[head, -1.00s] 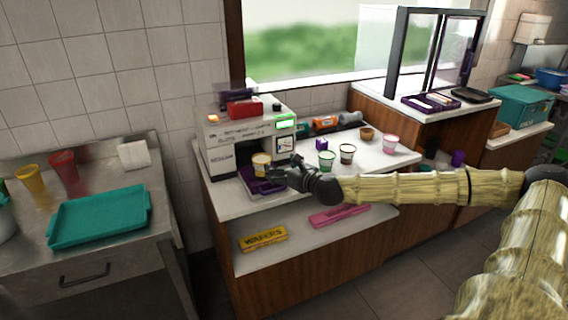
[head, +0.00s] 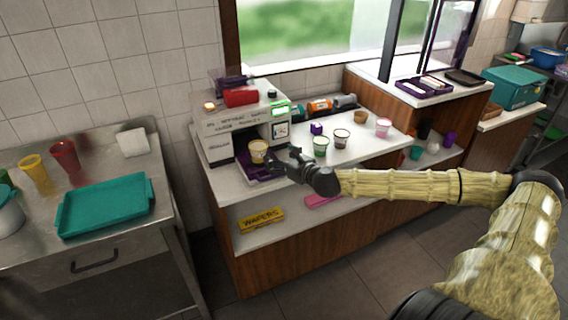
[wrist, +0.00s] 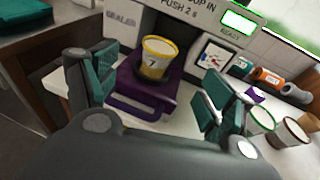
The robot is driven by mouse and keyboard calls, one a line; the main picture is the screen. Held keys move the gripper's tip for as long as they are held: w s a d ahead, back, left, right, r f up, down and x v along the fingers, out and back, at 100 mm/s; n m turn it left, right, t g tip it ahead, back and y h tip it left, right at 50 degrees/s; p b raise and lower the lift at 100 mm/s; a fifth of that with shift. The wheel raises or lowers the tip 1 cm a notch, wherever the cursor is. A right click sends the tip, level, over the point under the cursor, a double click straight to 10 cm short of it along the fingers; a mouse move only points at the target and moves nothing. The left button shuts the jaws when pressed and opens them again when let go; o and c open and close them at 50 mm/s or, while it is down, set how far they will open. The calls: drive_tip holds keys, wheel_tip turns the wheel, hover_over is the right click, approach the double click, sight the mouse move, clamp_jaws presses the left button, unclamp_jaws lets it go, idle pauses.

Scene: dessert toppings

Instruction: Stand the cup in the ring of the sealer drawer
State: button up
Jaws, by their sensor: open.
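A white cup with a yellow rim and the number 7 (wrist: 156,60) stands upright on the purple sealer drawer (wrist: 140,98), which is pulled out of the white sealer machine (wrist: 121,20). The cup also shows in the head view (head: 258,152). My gripper (head: 283,162) is open in front of the drawer. In the wrist view its teal-padded fingers (wrist: 158,88) are spread wide to both sides of the cup, apart from it and empty.
Cups with green (head: 320,146), brown (head: 341,139) and pink (head: 383,128) rims stand on the counter to the right. A small purple cube (head: 316,128) lies behind them. A yellow wafers box (head: 262,219) lies on the lower shelf. A teal tray (head: 106,205) lies on the left table.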

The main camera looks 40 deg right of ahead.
drive_tip(key=s+a+f+n+g+y, duration=0.1)
drive_tip(key=s+a+f+n+g, duration=0.8)
drive_tip(key=s+a+f+n, duration=1.05)
drive_tip(key=s+a+f+n+g, duration=0.2)
drive_tip(key=s+a+f+n, duration=0.1)
drive_tip(key=s+n, duration=0.2)
drive_tip(key=s+a+f+n+g, duration=0.2)
drive_tip(key=s+a+f+n, duration=0.1)
drive_tip(key=s, duration=0.5)
drive_tip(key=s+a+f+n+g, duration=0.2)
drive_tip(key=s+a+f+n, duration=0.1)
drive_tip(key=s+f+n, duration=0.2)
drive_tip(key=s+n, duration=0.2)
drive_tip(key=n, duration=0.1)
drive_tip(key=shift+s+a+g+h, duration=0.25)
drive_tip(key=shift+g+h, duration=0.05)
drive_tip(key=shift+h, duration=0.1)
